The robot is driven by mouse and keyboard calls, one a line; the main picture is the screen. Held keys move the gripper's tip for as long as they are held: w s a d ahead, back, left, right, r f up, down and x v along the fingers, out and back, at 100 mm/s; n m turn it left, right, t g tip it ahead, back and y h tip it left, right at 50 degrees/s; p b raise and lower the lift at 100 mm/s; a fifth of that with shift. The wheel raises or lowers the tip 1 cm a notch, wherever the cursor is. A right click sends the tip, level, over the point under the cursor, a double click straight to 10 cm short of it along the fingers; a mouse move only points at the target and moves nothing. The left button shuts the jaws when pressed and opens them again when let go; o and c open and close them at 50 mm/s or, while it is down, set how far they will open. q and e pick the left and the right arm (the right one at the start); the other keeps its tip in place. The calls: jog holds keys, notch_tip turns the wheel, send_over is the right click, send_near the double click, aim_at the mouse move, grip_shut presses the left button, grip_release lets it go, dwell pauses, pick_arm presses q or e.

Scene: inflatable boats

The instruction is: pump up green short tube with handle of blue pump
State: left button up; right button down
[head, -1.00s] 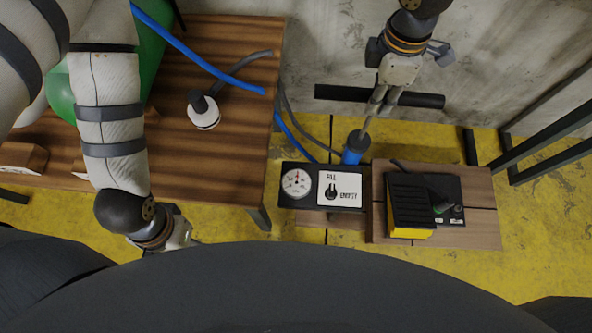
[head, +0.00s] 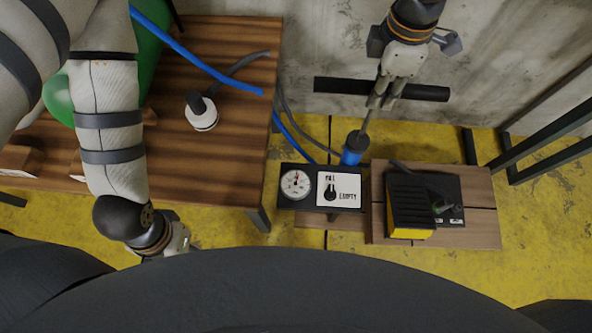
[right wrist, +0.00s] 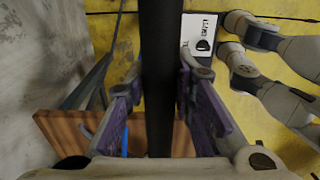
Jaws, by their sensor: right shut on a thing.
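The blue pump (head: 354,149) stands on the floor at the centre, with a thin rod rising from it to its black bar handle (head: 335,86). My right gripper (head: 381,102) is shut on the handle, above the pump body. In the right wrist view the handle (right wrist: 158,60) runs between the two fingers (right wrist: 158,112). The green tube (head: 150,55) lies on the wooden table at the upper left, largely hidden by my left arm. My left gripper (head: 178,240) is at the lower left, mostly hidden, and its fingers cannot be made out.
A gauge panel (head: 296,184) with a FILL/EMPTY dial (head: 330,193) sits below the pump. A black and yellow device (head: 408,205) rests on a wooden board (head: 480,215) to its right. A blue hose (head: 200,62) crosses the table (head: 235,130). A concrete wall stands behind.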

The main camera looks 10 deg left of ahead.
jog(key=f+b, duration=0.1)
jog(key=f, duration=0.4)
jog(key=f+b, duration=0.1)
jog(key=f, duration=0.3)
jog(key=f+b, duration=0.1)
jog(key=f, duration=0.4)
jog(key=shift+s+f+b, duration=0.25)
jog(key=shift+f+b, duration=0.05)
jog(key=shift+f, duration=0.05)
pick_arm(q)
jog(key=s+f+g, duration=0.1)
jog(key=s+f, duration=0.3)
jog(key=shift+s+f+g, duration=0.25)
jog(key=shift+f+g, duration=0.05)
jog(key=shift+g, duration=0.1)
pick_arm(e)
jog(key=shift+w+r, duration=0.1)
pick_arm(q)
jog(key=shift+w, duration=0.1)
pick_arm(e)
jog(key=shift+w+r, duration=0.15)
